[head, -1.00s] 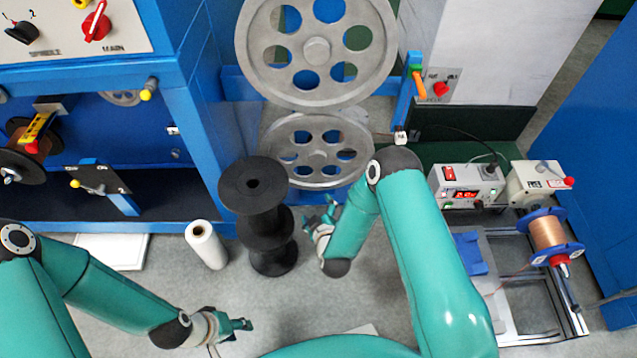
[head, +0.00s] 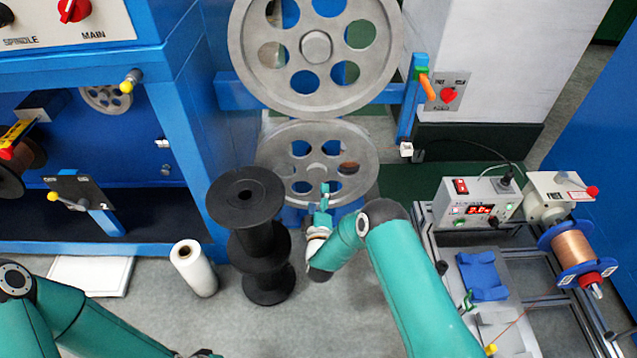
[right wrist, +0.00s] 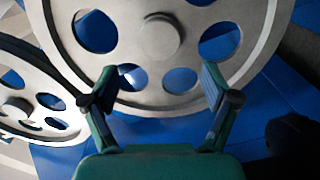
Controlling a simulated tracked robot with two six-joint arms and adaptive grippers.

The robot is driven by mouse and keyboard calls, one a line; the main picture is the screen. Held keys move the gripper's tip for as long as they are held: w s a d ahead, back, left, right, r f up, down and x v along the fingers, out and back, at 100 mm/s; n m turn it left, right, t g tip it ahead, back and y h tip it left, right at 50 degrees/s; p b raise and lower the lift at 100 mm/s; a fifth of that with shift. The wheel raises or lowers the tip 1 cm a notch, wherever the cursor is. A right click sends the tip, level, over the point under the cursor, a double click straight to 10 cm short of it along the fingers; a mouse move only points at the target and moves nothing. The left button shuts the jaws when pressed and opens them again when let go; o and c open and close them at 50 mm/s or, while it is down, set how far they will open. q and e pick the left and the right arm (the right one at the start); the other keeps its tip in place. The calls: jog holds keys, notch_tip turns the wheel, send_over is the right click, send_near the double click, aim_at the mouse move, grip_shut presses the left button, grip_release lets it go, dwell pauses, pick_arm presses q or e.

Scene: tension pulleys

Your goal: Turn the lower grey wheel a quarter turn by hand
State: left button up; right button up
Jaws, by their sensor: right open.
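The lower grey wheel (head: 270,160) stands upright below the larger upper grey wheel (head: 240,60) in the head view; both have round holes. My right gripper (head: 323,195) is in front of the lower wheel's bottom part, overlapping its rim in the picture. In the right wrist view this gripper (right wrist: 158,85) is open with nothing held, and a grey wheel, apparently the lower one (right wrist: 158,100), lies beyond its spread fingers. I cannot tell whether they touch it. Another grey wheel (right wrist: 55,85) shows at the left there. Only a sliver of my left gripper (head: 206,354) shows at the bottom edge.
A black spool stack (head: 247,205) stands close left of my right gripper, with a white roll (head: 193,268) beside it. A power supply (head: 472,204) and a copper wire spool (head: 572,248) are at the right. Grey floor is clear in front of the black stack.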

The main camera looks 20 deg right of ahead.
aim_at(317, 175)
jog(key=b+x, duration=0.2)
jog(key=x, duration=0.4)
jog(key=shift+w+f, duration=0.1)
jog(key=shift+f, duration=0.05)
jog(key=shift+x, duration=0.75)
jog(key=shift+c, duration=0.2)
jog(key=c, duration=1.6)
jog(key=shift+d, duration=0.25)
grip_shut()
jog(key=shift+a+b, duration=0.3)
jog(key=shift+b, duration=0.05)
